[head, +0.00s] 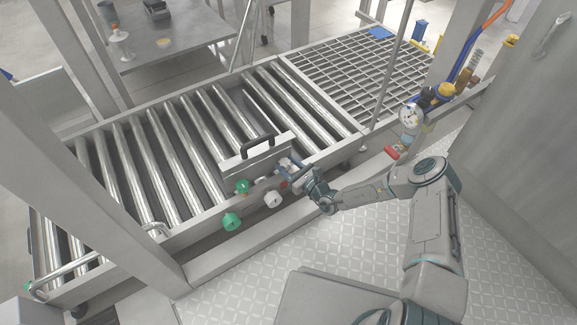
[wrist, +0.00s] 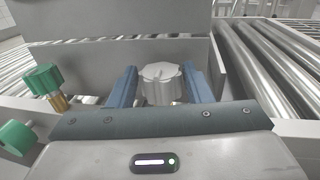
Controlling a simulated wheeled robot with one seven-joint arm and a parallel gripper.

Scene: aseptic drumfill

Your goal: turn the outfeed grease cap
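A pale grey lobed cap (wrist: 160,82) stands upright in the wrist view, in front of a grey metal panel. I take it as the grease cap; no label shows whether it is the outfeed one. My gripper (wrist: 161,88) is open, with one blue finger on each side of the cap and narrow gaps between. How deep the fingers reach beside it is unclear. In the head view my gripper (head: 289,167) is at the conveyor's front edge, beside the grey handled box; the cap between its fingers is not clear there.
Two green knobs (head: 243,187) (head: 232,221) and a white knob (head: 272,199) sit along the conveyor's front rail, left of my gripper. A grey box with a black handle (head: 257,145) stands behind. Rollers (head: 180,150) and a frame post (head: 90,160) bound the space. Patterned floor (head: 350,240) is open in front.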

